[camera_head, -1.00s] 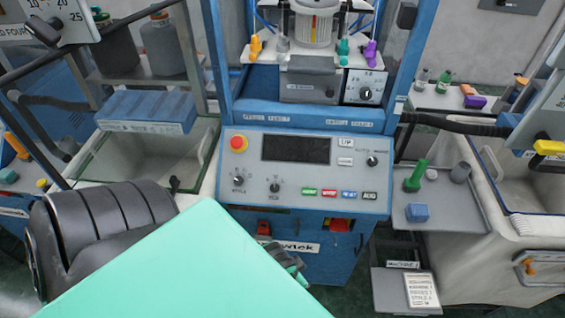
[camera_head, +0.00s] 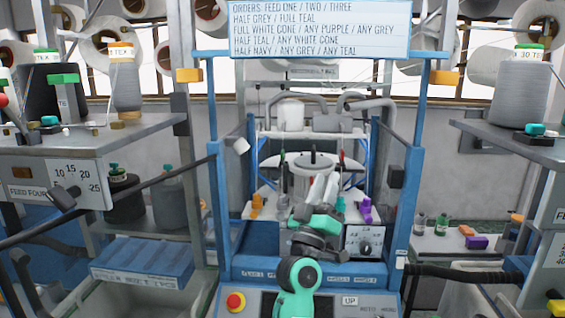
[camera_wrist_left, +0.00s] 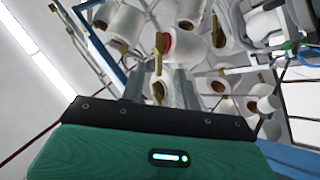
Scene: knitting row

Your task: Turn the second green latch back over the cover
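My left gripper (camera_head: 322,208), with a teal body and dark wrist, is raised in front of the machine's upright cylinder (camera_head: 313,168), just below its round lid, in the head view. In the left wrist view its two grey fingers (camera_wrist_left: 160,85) stand apart with nothing between them. A small teal piece (camera_head: 340,204) shows right beside the gripper; I cannot tell whether it is a latch. I cannot pick out the second green latch or the cover for sure. My gripper and wrist hide part of the cylinder's front. My right gripper is not in view.
An orange peg (camera_head: 256,204) and a purple peg (camera_head: 365,210) stand either side of the cylinder. Blue frame posts (camera_head: 413,205) flank the work space. Dark rails cross at both sides. The red stop button (camera_head: 236,301) is at the lower front. White cones hang behind.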

